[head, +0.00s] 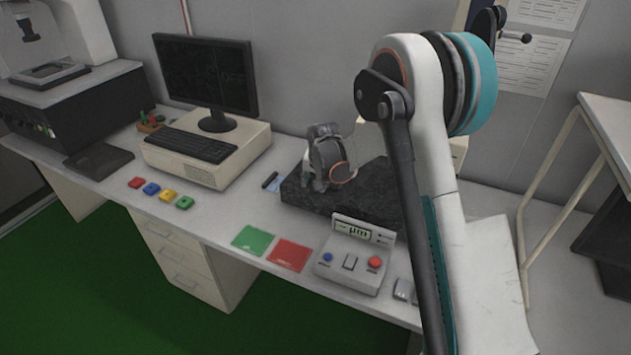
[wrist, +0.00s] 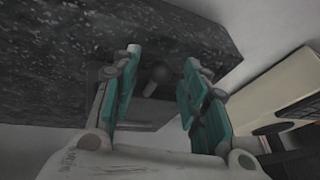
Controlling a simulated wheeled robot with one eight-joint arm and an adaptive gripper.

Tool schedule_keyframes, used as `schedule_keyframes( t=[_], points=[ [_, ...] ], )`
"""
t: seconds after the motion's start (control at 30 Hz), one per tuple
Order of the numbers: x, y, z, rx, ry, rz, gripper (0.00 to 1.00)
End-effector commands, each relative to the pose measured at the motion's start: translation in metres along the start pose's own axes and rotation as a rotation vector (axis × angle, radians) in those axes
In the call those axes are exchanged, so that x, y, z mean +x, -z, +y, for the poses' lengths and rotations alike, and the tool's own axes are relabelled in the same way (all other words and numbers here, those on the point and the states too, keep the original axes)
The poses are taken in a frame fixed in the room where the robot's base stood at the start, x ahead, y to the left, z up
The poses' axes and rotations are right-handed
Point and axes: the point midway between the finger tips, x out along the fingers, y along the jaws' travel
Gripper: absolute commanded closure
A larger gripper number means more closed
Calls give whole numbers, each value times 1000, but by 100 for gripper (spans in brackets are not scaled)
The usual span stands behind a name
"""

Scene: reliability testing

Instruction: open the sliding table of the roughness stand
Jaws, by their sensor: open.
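The roughness stand shows as a dark speckled granite block (head: 372,200) on the bench in the head view; my arm covers its right part. In the wrist view the granite (wrist: 90,60) fills the upper left. The knob stands in front of a grey plate (wrist: 148,108), perhaps the sliding table. Whether the fingers touch the knob cannot be told. In the head view my wrist is over the block and hides the plate and knob.
A control box (head: 352,258) with a µm display stands in front of the granite. Green (head: 255,240) and red (head: 289,254) squares lie beside it. A monitor (head: 207,75) and keyboard (head: 190,144) are further left. A white table (head: 610,125) stands at right.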

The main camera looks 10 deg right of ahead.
Motion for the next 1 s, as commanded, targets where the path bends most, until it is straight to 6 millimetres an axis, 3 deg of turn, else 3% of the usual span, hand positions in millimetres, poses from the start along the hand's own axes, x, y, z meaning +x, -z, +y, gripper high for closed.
schedule_keyframes(
  t=[0.07,0.1,0.27,0.47,0.8,1.0],
  points=[
    [0,0,0,0,0,0,59],
    [0,0,0,0,0,0,64],
    [0,0,0,0,0,0,100],
    [-1,-2,-1,-1,0,0,100],
    [-24,-64,-14,-2,1,-1,100],
    [-28,-75,-16,0,0,0,100]
  ],
)
